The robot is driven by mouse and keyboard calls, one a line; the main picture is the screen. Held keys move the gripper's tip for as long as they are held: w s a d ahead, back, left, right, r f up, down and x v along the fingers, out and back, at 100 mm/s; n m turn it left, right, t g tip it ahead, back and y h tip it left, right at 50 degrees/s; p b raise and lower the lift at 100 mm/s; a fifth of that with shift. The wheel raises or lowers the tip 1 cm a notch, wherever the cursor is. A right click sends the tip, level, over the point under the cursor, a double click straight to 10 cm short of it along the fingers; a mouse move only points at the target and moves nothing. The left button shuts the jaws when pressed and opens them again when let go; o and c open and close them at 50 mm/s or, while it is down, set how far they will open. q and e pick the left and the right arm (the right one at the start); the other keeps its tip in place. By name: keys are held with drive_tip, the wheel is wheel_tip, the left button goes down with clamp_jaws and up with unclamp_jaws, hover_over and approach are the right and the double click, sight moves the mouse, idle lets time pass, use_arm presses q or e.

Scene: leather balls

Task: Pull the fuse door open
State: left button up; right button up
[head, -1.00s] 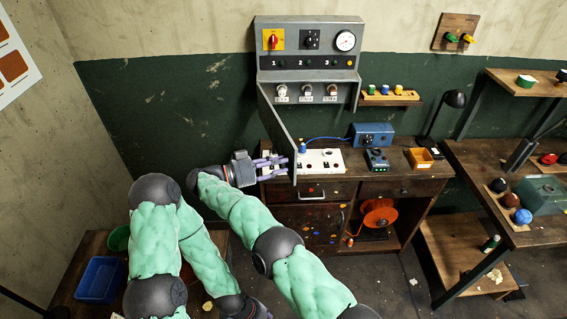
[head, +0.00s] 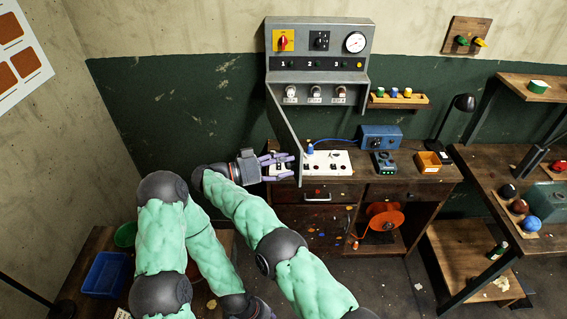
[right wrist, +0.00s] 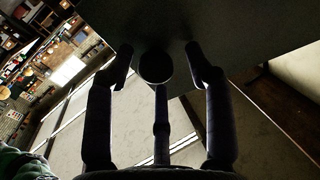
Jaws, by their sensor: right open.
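The grey fuse door (head: 285,125) hangs from the left side of the grey fuse cabinet (head: 318,64) and stands swung well out, showing as a narrow slanted panel. My right gripper (head: 290,167) is open at the left face of the door, near its lower free edge. In the right wrist view the door's dark face (right wrist: 250,40) fills the top, and a round dark knob (right wrist: 156,68) sits between the spread fingers. I cannot tell whether they touch it. My left gripper (head: 252,309) is low at the bottom edge, partly cut off, its jaws unclear.
Several fuses (head: 315,94) show in the cabinet's lower opening. A blue bin (head: 106,273) is at lower left. Open floor lies at front right.

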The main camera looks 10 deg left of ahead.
wheel_tip(320, 180, up, 10)
idle(0.6)
